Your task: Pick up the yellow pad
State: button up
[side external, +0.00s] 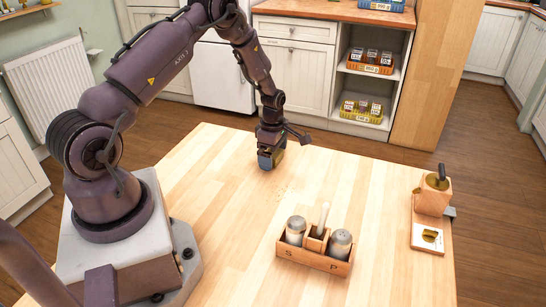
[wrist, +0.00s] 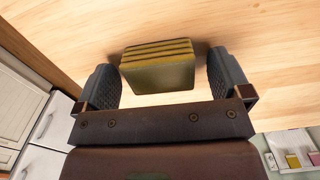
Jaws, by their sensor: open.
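The yellow pad (wrist: 158,76) is a thick olive-yellow block with ridges along its top edge in the wrist view. It lies on the wooden table between the two dark, textured fingers of my gripper (wrist: 163,78). Gaps show on both sides of the pad, so the fingers are open and appear apart from it. In the side view my gripper (side external: 268,160) points down at the table's far part, and a bit of the yellow pad (side external: 279,155) shows beside its fingers. The rest of the pad is hidden there.
A wooden salt and pepper caddy (side external: 313,257) with two shakers stands at the table's front middle. A wooden block holder (side external: 432,195) and a small board with a square hole (side external: 427,238) are at the right edge.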

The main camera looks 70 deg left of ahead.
jog(key=shift+f, duration=0.1)
jog(key=shift+c, duration=0.4)
jog(key=c, duration=0.9)
jog(key=shift+r, duration=0.5)
notch_tip(320, 180, up, 3)
jog(key=shift+f, duration=0.2)
jog(key=s+d+r, duration=0.2)
jog(key=s+r, duration=0.1)
jog(key=s, duration=0.1)
jog(key=s+d+r, duration=0.2)
jog(key=s+r, duration=0.1)
jog(key=s, duration=0.1)
jog(key=s+d+r, duration=0.3)
jog(key=s, duration=0.1)
jog(key=shift+s+r, duration=0.1)
jog(key=shift+r, duration=0.1)
